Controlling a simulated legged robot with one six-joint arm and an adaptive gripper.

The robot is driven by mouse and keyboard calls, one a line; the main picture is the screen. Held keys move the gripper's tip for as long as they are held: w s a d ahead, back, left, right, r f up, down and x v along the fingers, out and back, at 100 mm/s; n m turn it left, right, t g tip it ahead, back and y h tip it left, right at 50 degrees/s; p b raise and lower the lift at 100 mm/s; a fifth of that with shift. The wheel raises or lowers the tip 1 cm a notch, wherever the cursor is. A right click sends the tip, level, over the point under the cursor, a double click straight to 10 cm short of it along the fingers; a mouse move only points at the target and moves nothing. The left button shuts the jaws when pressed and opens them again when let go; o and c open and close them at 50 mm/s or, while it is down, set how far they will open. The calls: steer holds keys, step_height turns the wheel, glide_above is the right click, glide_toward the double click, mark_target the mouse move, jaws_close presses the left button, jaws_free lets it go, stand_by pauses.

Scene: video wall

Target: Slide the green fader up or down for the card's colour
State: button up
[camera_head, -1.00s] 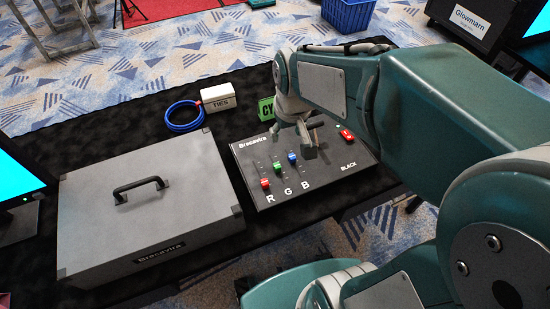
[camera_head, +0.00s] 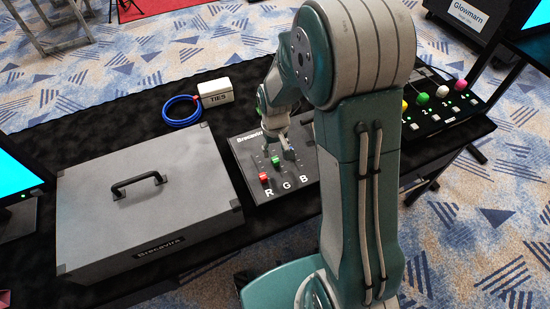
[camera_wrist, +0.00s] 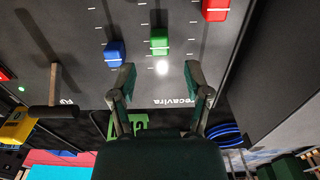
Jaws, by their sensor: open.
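The green fader (camera_head: 276,160) sits in the middle slot of a dark sloping panel (camera_head: 245,165) lettered R, G and B. In the wrist view the green fader (camera_wrist: 160,41) is just beyond the gap between my fingertips, and I see no contact. My gripper (camera_wrist: 160,72) is open and empty, its fingers spread over the panel. In the head view my gripper (camera_head: 284,148) is over the panel's upper part. The green card (camera_wrist: 128,124) is mostly hidden behind my gripper in the wrist view, its lettering not fully readable; my arm hides it in the head view.
The red fader (camera_head: 264,177) is low in its slot, left of green; the blue fader (camera_wrist: 114,54) is on green's other side. A T-shaped lever (camera_wrist: 53,100) stands near blue. A grey case (camera_head: 150,205), TIES box (camera_head: 215,93) and blue cable coil (camera_head: 182,111) lie left.

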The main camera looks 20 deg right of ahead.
mark_target(275, 159)
step_height(275, 159, down, 5)
steer(key=shift+f, duration=0.1)
steer(key=shift+c, duration=0.3)
jaws_close()
